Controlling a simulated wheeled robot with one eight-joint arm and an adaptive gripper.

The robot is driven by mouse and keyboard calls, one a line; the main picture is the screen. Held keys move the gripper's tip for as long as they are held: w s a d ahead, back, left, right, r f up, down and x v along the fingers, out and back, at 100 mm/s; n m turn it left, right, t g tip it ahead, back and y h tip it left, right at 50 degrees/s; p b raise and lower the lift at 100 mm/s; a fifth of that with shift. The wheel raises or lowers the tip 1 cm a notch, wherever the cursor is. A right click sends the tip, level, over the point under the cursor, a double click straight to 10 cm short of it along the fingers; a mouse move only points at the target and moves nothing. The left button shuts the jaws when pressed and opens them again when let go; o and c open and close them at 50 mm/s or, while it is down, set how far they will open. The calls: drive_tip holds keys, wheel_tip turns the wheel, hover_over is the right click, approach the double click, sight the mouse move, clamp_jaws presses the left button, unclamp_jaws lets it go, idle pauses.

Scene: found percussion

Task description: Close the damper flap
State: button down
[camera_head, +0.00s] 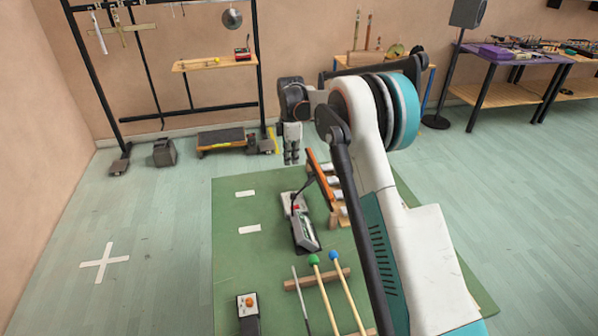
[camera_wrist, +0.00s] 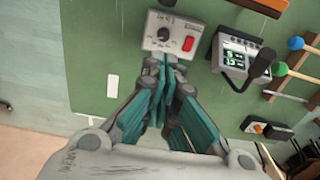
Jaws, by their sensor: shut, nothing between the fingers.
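A long orange-brown board (camera_head: 320,178) stands tilted along the left side of a wooden frame with several pale metal bars (camera_head: 337,194) on the green mat. It looks like the damper flap, raised away from the bars, though its hinge is hard to make out. In the wrist view only part of the barred frame (camera_wrist: 262,5) shows at the top edge. My gripper (camera_head: 291,160) hangs fingers down, beyond and left of the board, apart from it. In the wrist view my gripper (camera_wrist: 166,68) is shut and empty, with its fingertips in front of a grey box.
The grey box with a red switch (camera_wrist: 163,36) and a device with a lit display (camera_wrist: 235,58) lie left of the barred frame. Mallets (camera_head: 322,285) rest on a wooden bar nearer me. A stand with a shelf (camera_head: 215,63) is behind. The mat's left side (camera_head: 228,275) is mostly clear.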

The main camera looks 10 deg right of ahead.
wheel_tip(320, 180, down, 11)
drive_tip(key=b, duration=0.3)
drive_tip(key=shift+w+a+f, duration=0.1)
drive_tip(key=shift+a, duration=0.05)
drive_tip(key=d, duration=0.1)
drive_tip(key=d+r, duration=0.1)
drive_tip(key=d+b, duration=0.1)
drive_tip(key=shift+r, duration=0.25)
drive_tip(key=shift+d+r, duration=0.25)
drive_tip(key=shift+d, duration=0.15)
